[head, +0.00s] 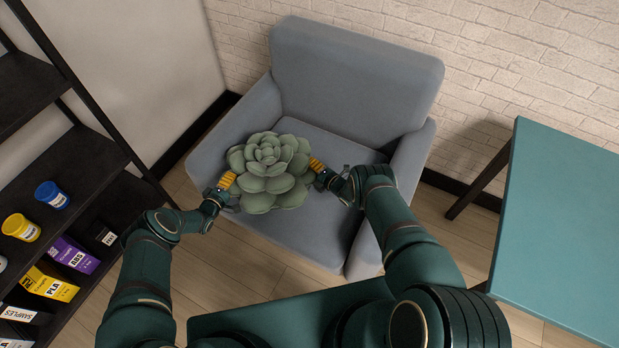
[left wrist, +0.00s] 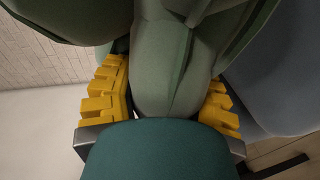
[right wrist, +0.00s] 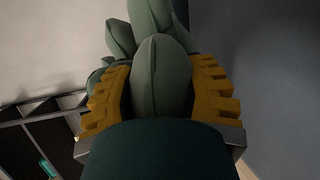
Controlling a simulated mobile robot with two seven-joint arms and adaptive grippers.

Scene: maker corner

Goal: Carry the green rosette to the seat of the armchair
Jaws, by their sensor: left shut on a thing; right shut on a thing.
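The green rosette (head: 268,170), a large succulent-shaped cushion, is held between my two grippers over the front of the armchair seat (head: 330,150). I cannot tell whether its underside touches the seat. My left gripper (head: 228,180) is shut on a petal at its left side. That petal fills the space between the yellow fingers in the left wrist view (left wrist: 165,85). My right gripper (head: 317,166) is shut on a petal at its right side, also seen between the fingers in the right wrist view (right wrist: 160,80). The blue-grey armchair (head: 355,75) stands against the walls.
A black shelf (head: 85,150) with paint tubs (head: 51,194) and boxes (head: 73,255) stands at the left. A teal table (head: 565,220) is at the right. Wood floor (head: 215,265) shows between the shelf and the chair. The armrests flank the seat.

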